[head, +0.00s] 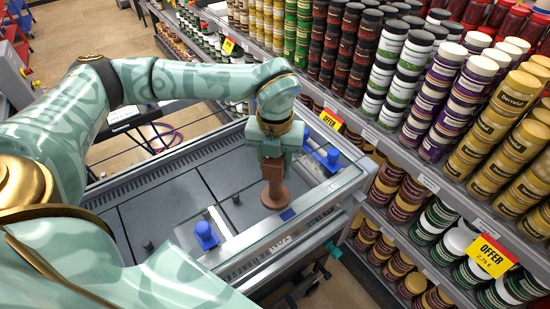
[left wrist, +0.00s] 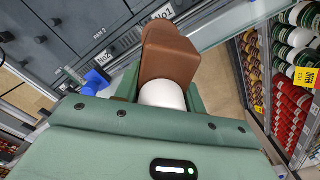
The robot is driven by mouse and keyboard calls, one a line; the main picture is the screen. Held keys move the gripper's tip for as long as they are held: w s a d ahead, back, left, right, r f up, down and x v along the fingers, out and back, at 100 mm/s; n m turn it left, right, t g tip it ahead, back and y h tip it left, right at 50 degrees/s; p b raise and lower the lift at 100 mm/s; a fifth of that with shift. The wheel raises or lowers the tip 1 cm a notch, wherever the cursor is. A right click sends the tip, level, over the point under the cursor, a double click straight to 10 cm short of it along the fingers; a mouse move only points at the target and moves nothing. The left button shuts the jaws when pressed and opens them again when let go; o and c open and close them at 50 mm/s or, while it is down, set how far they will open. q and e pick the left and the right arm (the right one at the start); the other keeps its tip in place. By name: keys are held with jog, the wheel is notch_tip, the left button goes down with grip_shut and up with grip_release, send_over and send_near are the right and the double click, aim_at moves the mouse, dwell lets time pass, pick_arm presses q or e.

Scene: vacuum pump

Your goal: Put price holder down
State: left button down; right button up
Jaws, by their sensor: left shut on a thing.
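My left gripper (head: 276,148) points down over the grey workbench and is shut on a brown piece (head: 273,182), which I take to be the price holder. The piece has a blocky upper part and a round disc at its lower end. The disc is over the right part of the bench top; I cannot tell whether it touches the surface. In the left wrist view the brown piece (left wrist: 168,52) sticks out beyond the gripper, with a white cylinder (left wrist: 162,94) between it and the gripper body. My right gripper is not in view.
The bench (head: 165,205) has dark panels and a raised metal edge. A blue clamp-like part (head: 206,236) stands left of the gripper, and another blue part (head: 331,158) stands right of it. Shelves packed with jars (head: 405,75) rise close behind and to the right.

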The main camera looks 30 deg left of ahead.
pick_arm(q)
jog(key=shift+f, duration=0.2)
jog(key=c, duration=0.8)
grip_release()
jog(key=shift+c, duration=0.2)
jog(key=shift+r, duration=0.1)
notch_tip(320, 180, up, 12)
jog(key=shift+r+b, duration=0.15)
jog(key=shift+b, duration=0.15)
